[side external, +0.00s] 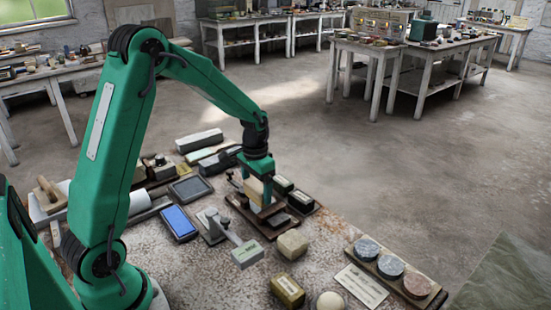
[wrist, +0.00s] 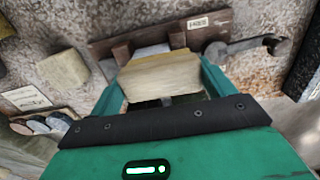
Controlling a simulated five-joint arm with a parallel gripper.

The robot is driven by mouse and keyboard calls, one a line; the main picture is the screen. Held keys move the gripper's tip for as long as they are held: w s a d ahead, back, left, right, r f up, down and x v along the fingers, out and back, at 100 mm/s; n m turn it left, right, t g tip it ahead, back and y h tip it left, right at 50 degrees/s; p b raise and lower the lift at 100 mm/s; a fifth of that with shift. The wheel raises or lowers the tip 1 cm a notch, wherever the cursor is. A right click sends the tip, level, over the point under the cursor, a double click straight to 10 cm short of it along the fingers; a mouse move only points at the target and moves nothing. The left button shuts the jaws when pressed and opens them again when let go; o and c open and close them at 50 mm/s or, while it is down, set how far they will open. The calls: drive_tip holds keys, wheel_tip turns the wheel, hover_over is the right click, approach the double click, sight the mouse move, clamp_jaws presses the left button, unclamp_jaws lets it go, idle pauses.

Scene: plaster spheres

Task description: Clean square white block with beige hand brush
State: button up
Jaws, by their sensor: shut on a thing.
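The beige hand brush (side external: 254,190) is a pale block held between the fingers of my gripper (side external: 257,178), which is shut on it. In the wrist view the brush (wrist: 160,75) fills the space between the two green fingers of my gripper (wrist: 163,84). A whitish block (wrist: 150,50) shows just beyond the brush, on a dark brown wooden holder (wrist: 103,47). In the side view the holder (side external: 237,208) lies under my gripper. The brush covers much of the white block. I cannot tell whether the two touch.
A rounded beige block (side external: 292,244), an olive box (side external: 287,290) and a white ball (side external: 330,301) stand at the front. A rack (side external: 436,298) of three discs is at right. A blue-topped tray (side external: 178,222) is at left. Small boxes crowd the holder.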

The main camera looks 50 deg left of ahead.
drive_tip(key=shift+d, duration=0.1)
idle(0.3)
drive_tip(key=shift+d, duration=1)
drive_tip(key=shift+d, duration=0.1)
drive_tip(key=shift+d, duration=1)
drive_tip(key=shift+a+r, duration=0.1)
drive_tip(key=shift+a, duration=0.05)
drive_tip(key=shift+a+r, duration=0.65)
drive_tip(key=shift+a, duration=0.3)
drive_tip(key=shift+w, duration=0.1)
drive_tip(key=shift+w+f, duration=0.15)
drive_tip(key=shift+w, duration=0.95)
drive_tip(key=shift+f, duration=0.6)
